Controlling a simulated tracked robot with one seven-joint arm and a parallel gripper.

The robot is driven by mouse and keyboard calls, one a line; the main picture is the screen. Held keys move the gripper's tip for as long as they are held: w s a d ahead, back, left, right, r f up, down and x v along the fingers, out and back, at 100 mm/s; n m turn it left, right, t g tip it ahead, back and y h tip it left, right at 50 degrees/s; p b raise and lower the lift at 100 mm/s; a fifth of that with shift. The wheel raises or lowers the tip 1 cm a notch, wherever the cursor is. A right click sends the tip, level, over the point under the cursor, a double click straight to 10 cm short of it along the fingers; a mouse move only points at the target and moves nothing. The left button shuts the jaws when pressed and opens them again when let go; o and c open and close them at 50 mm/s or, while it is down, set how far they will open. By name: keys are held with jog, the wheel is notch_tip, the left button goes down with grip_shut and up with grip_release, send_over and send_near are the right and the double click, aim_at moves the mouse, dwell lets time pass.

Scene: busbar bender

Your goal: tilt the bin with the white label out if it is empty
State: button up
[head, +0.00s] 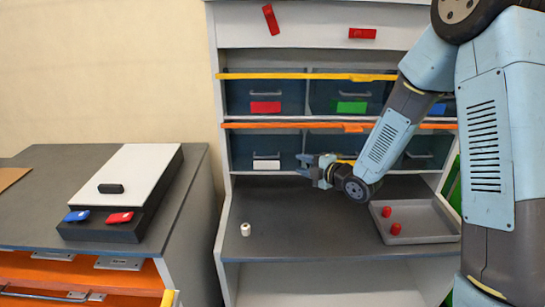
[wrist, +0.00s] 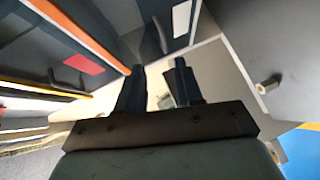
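The bin with the white label (head: 266,154) is at the left of the lower row in the cabinet. Its dark front looks upright and closed, and its inside is hidden. The white label also shows in the wrist view (wrist: 181,18), at the top. My gripper (head: 304,166) is just right of this bin's front in the head view, above the work surface. In the wrist view my gripper (wrist: 158,78) has its two dark fingers apart, with nothing visible between them. I cannot tell whether it touches the bin.
An orange bar (head: 270,125) runs above the lower bins. A bin with a red label (head: 265,107) sits above. A small white cylinder (head: 245,230) stands on the grey worktop (head: 300,215). A tray (head: 425,239) with two red pieces is at right. A counter (head: 40,170) stands left.

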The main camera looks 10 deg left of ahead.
aim_at(267, 148)
jog(key=w+a+f, duration=0.2)
jog(key=w+a, duration=0.1)
jog(key=a, duration=0.3)
jog(key=w+a+f+n+y, duration=0.1)
jog(key=w+a, duration=0.2)
jog(key=a, duration=0.4)
jog(key=shift+w+a+f, duration=0.2)
jog(key=shift+f, duration=0.15)
grip_shut()
dwell(0.4)
